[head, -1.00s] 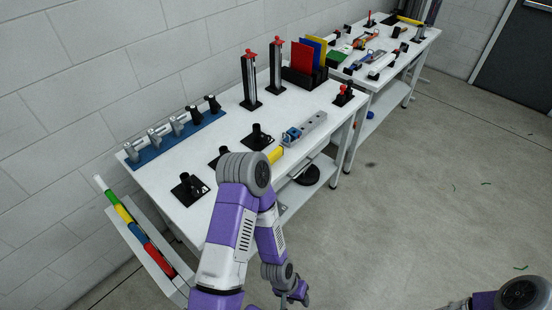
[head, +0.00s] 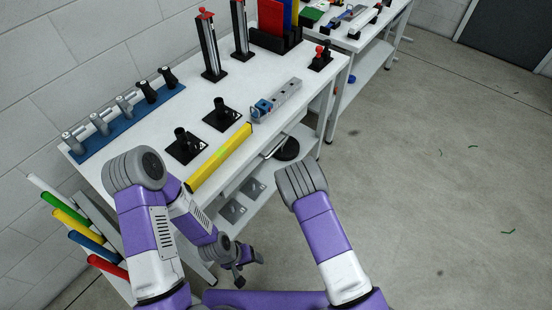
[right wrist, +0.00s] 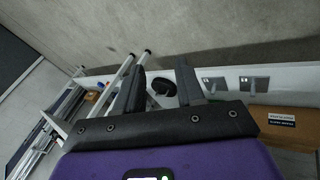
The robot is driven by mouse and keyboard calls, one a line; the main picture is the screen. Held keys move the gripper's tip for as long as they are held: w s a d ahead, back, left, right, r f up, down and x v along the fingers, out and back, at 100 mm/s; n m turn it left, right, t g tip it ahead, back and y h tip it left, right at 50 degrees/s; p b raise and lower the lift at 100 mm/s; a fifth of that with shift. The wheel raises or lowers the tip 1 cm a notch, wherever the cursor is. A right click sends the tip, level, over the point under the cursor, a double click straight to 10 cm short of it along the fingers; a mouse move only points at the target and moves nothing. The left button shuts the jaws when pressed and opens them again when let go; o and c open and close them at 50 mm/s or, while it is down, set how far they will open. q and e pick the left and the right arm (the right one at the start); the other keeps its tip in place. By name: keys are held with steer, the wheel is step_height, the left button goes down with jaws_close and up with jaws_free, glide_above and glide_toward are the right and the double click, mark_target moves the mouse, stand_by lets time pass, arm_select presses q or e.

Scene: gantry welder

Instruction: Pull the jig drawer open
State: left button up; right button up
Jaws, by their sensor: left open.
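A pale bar handle (head: 275,147) shows under the front edge of the white workbench (head: 205,112); I cannot tell for certain that it belongs to the jig drawer. No open drawer is plain to see. My left gripper (head: 248,270) is open and empty, low in front of the bench and apart from it. My right gripper is hidden in the head view.
A yellow bar (head: 220,158) lies along the bench's front edge. Black fixtures (head: 186,146) and a grey block with a blue part (head: 277,102) stand on top. Grey plates (head: 233,210) and a black round thing (head: 287,149) are lower down.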

steer(key=w+a+r+n+t+b, duration=0.1)
steer(key=w+a+r+n+t, duration=0.15)
steer(key=w, duration=0.25)
steer(key=w+a+r+n+t+b, duration=0.1)
steer(key=w+n+t+b, duration=0.15)
steer(key=w, duration=0.35)
steer(key=w+a+r+n+t+y+b, duration=0.1)
steer(key=w+a+r+n+t+y, duration=0.15)
steer(key=w+a+r+n, duration=0.35)
steer(key=w+a+r+n+t+y+b, duration=0.1)
steer(key=a+r+n+t+y, duration=0.15)
steer(key=a+r, duration=0.35)
arm_select(q)
step_height(320, 180, down, 9)
steer(key=b, duration=0.2)
steer(key=shift+r, duration=0.15)
arm_select(e)
steer(key=a+x, duration=0.1)
steer(key=x, duration=0.7)
steer(key=shift+f, duration=0.35)
steer(key=shift+s, duration=0.15)
jaws_close()
